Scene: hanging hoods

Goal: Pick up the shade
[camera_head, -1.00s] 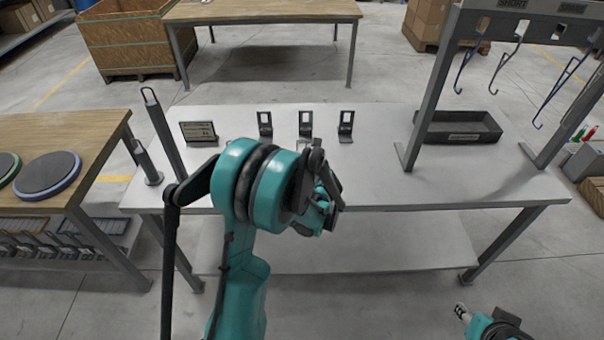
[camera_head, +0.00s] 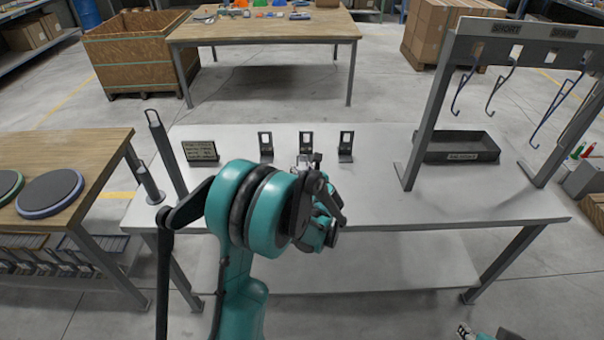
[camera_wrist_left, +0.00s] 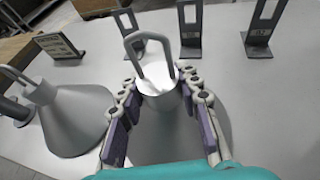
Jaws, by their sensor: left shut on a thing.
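The shade (camera_wrist_left: 160,104) is a grey, roughly cylindrical hood with a tall loop on top and a bright white patch at its upper rim. It is between the fingers of my left gripper (camera_wrist_left: 160,84), which is shut on it. In the head view my left arm hides most of this gripper and shade. A second, cone-shaped grey hood (camera_wrist_left: 68,122) stands to the left in the left wrist view, apart from the fingers. My right gripper (camera_head: 464,332) shows only in part at the bottom edge of the head view, too small to judge.
Several upright card stands (camera_head: 306,146) and a dark sign (camera_head: 201,152) stand along the back of the grey table (camera_head: 400,205). A dark tray (camera_head: 457,149) and a rack (camera_head: 425,115) with hanging hooks are at the right. The table's front right is clear.

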